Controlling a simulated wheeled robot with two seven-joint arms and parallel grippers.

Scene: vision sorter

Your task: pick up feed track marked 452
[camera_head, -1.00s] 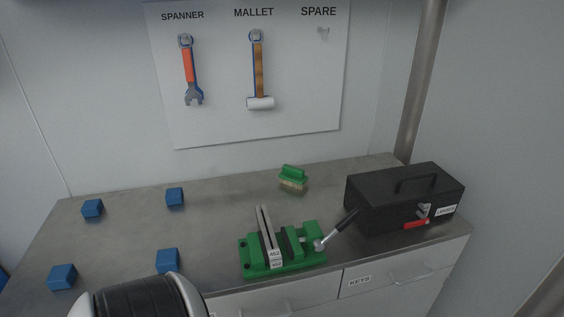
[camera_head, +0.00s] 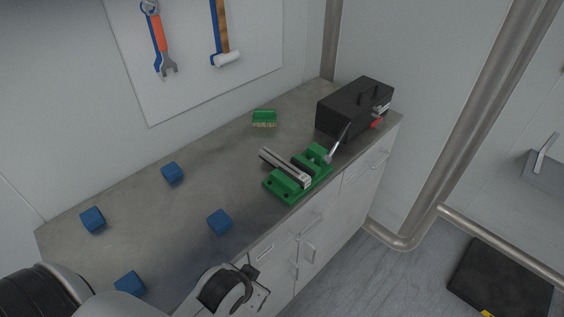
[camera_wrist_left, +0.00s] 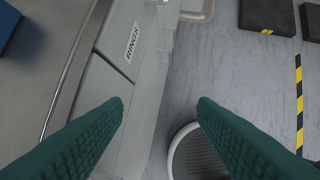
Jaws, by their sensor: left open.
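The feed track (camera_head: 283,166) is a grey bar lying in the green vise (camera_head: 283,193) near the bench's front edge. Its white end label is too small to read now; it read 452 in the earlier head view. My left arm comes in at the bottom left of the head view, its wrist (camera_head: 222,290) low in front of the bench; its fingers are not clear there. In the left wrist view my left gripper (camera_wrist_left: 160,103) has two green fingers wide apart, with nothing between them. The track is not in that view. My right gripper is out of view.
Several blue blocks (camera_head: 219,222) stand on the left of the bench (camera_head: 150,225). A green brush (camera_head: 264,118) and black toolbox (camera_head: 345,112) are farther back. A drawer marked RINGS (camera_wrist_left: 130,50) is close beside the left gripper. A dark mat (camera_head: 500,280) lies on the floor.

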